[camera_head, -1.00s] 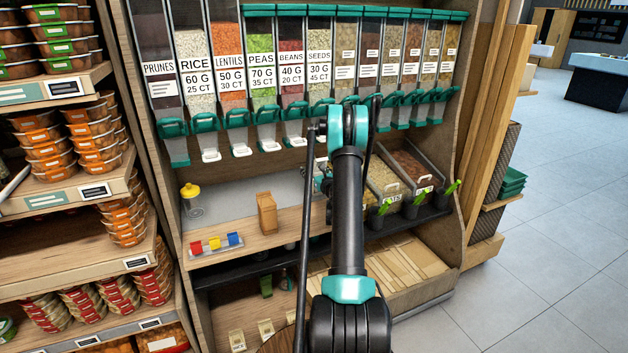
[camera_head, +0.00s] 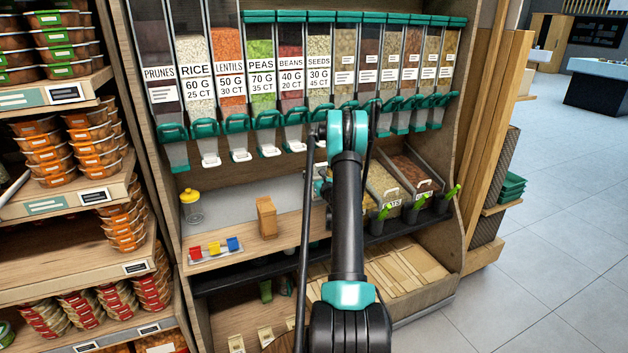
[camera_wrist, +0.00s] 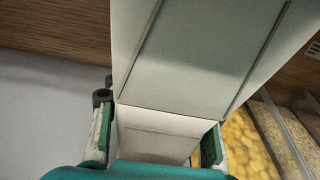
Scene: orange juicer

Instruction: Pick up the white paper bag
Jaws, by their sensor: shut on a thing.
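A white, box-like thing (camera_wrist: 195,60), which looks like the white paper bag, fills the middle of the wrist view. Its pale panel has two long crease-like lines and widens toward the top edge. My gripper (camera_wrist: 158,135) has one green-padded finger on each side of its narrower near part and is shut on it. In the head view my arm hides the gripper and most of what it holds.
A brown paper bag (camera_head: 266,217), a yellow-lidded jar (camera_head: 191,206) and small coloured blocks (camera_head: 216,247) stand on the wooden shelf at left. Dispensers (camera_head: 265,80) hang above. Open grain bins (camera_head: 383,190) stand at right.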

